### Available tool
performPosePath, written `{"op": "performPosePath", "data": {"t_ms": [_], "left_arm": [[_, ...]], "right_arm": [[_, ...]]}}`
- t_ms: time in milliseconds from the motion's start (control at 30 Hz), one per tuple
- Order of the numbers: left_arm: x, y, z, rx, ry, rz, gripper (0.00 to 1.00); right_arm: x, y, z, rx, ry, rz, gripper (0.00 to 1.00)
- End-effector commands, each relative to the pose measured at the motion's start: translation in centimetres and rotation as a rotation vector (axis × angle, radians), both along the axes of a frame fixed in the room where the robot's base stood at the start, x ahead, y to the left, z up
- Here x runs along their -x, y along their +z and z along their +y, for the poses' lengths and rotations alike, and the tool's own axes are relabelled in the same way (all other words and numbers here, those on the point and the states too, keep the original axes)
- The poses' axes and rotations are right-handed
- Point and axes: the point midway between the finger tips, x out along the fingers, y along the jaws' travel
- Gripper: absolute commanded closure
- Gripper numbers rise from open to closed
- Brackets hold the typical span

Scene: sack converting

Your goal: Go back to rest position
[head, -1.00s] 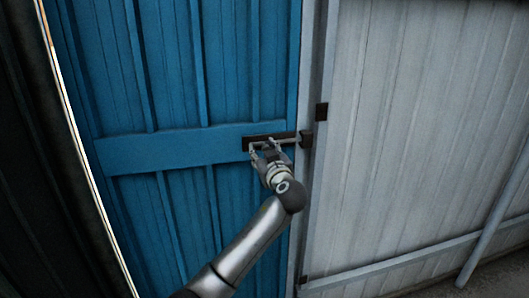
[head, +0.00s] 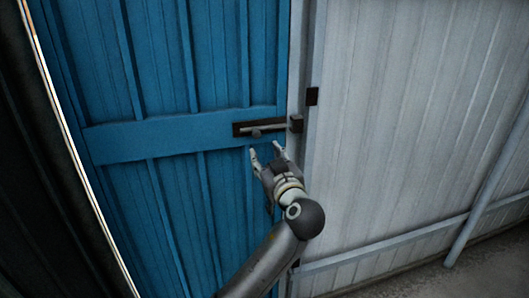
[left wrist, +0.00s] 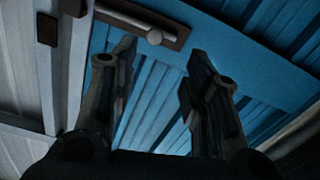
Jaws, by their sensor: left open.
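My left gripper (head: 265,152) is open and empty in the head view, just below the bolt latch on the blue door (head: 180,225). The latch (head: 268,128) has a dark backplate, a pale bar and a small knob, and its bar reaches toward the dark catch (head: 296,123) at the door's right edge. In the left wrist view the open fingers (left wrist: 162,75) point toward the door, with the round latch knob (left wrist: 154,37) beyond them, apart from both. My right gripper is in neither view.
A pale corrugated wall (head: 410,120) stands right of the door, with a rail along its lower part and a slanted post (head: 490,185). A dark surface (head: 40,200) borders the door on the left, with a bright gap between. Bare floor shows at the lower right.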

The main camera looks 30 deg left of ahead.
Motion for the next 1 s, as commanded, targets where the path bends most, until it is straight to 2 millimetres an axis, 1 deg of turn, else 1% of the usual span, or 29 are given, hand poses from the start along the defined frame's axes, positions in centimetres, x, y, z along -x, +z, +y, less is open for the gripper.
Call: {"op": "performPosePath", "data": {"t_ms": [500, 567, 633, 667, 767, 800, 867, 900, 967, 1000], "left_arm": [[0.0, -0.1, -0.1, -0.001, -0.001, 0.002, 0.57], [-0.2, -0.7, -0.1, -0.004, -0.007, 0.017, 0.57], [-0.8, -2.4, -0.4, -0.015, -0.027, 0.065, 0.57], [-1.3, -3.6, -0.5, -0.022, -0.041, 0.097, 0.57], [-2.8, -9.3, -1.3, -0.052, -0.110, 0.240, 0.57], [-3.3, -12.2, -1.7, -0.063, -0.146, 0.308, 0.57], [-3.8, -16.9, -2.3, -0.077, -0.202, 0.412, 0.57], [-3.9, -20.0, -2.7, -0.085, -0.241, 0.478, 0.57], [-3.6, -24.6, -3.3, -0.091, -0.298, 0.570, 0.57], [-3.3, -27.6, -3.8, -0.093, -0.336, 0.629, 0.57]], "right_arm": [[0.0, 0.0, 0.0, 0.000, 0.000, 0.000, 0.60], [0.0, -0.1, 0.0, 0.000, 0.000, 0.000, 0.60], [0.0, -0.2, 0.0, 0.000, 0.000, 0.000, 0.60], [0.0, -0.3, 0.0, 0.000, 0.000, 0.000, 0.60], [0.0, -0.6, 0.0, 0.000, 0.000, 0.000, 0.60], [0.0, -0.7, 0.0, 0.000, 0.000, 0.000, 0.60], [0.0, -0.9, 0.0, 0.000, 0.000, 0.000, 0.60], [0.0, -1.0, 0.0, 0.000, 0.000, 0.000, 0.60], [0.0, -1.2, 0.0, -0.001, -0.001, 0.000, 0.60], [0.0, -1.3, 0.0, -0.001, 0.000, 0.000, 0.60]]}}
